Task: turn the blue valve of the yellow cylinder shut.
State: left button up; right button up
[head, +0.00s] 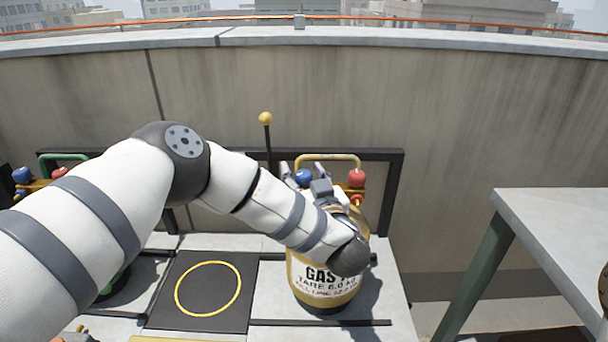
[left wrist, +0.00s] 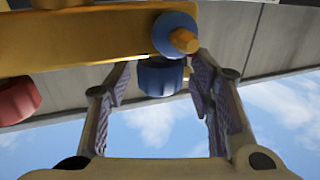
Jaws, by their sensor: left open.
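The yellow cylinder (head: 325,287) with a black-lettered "GAS" label stands upright at centre right in the head view, partly covered by my left arm. Its blue valve (head: 303,178) and a red valve (head: 356,178) sit on a brass bar at its top. My left gripper (head: 302,172) is at the blue valve. In the left wrist view the open fingers (left wrist: 162,88) stand on either side of the blue valve (left wrist: 160,76), with its lower part between the tips. Contact with it cannot be told. My right gripper is not in view.
Another cylinder, with a green handle (head: 63,157), stands at far left, mostly behind my arm. A black mat with a yellow ring (head: 208,290) lies left of the yellow cylinder. A yellow-knobbed lever (head: 265,118) rises behind. A grey table (head: 560,225) is at right, a wall behind.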

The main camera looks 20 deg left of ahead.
pick_arm(q)
grip_shut()
